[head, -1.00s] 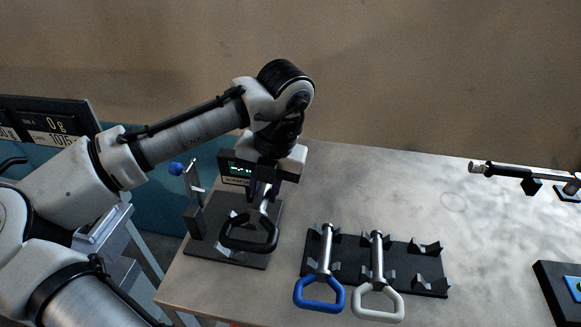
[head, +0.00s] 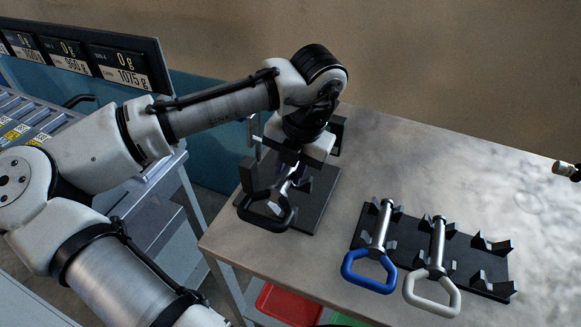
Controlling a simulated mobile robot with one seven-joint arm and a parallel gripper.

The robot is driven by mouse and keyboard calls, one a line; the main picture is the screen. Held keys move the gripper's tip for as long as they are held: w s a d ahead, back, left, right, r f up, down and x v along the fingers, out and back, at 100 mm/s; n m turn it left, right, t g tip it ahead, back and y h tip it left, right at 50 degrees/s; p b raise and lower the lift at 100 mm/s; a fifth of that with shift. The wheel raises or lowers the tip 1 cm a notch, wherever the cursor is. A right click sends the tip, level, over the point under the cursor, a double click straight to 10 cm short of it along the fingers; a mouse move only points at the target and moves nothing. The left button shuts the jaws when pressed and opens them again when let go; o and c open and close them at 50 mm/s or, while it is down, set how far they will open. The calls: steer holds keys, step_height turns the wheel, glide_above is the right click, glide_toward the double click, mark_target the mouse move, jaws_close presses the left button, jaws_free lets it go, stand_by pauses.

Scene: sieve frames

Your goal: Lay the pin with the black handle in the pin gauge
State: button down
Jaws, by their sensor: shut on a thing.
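The pin with the black handle (head: 263,216) is in my gripper (head: 290,172). My gripper is shut on its metal shaft and points down over the pin gauge. The black loop handle sticks out toward the front left. The pin gauge has a dark base plate (head: 322,205) at the table's left end, with an upright post at its left. My gripper and wrist hide much of the gauge. I cannot tell whether the pin touches its supports or hangs just above them.
A black rack (head: 462,272) to the right holds a pin with a blue handle (head: 368,285) and a pin with a white handle (head: 432,308); its right-hand cradles are empty. A red bin (head: 290,303) is below the table's front edge. The table behind the rack is clear.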

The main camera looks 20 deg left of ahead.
steer(key=shift+f+b, duration=1.45)
steer(key=shift+f, duration=0.05)
steer(key=shift+f+b, duration=0.35)
steer(key=shift+f, duration=1.25)
steer(key=c, duration=1.1)
jaws_free()
steer(key=d+r, duration=0.1)
steer(key=r, duration=0.8)
steer(key=d+r, duration=0.1)
steer(key=r, duration=0.3)
steer(key=shift+d+r, duration=0.3)
steer(key=shift+d, duration=0.05)
steer(key=shift+s, duration=0.15)
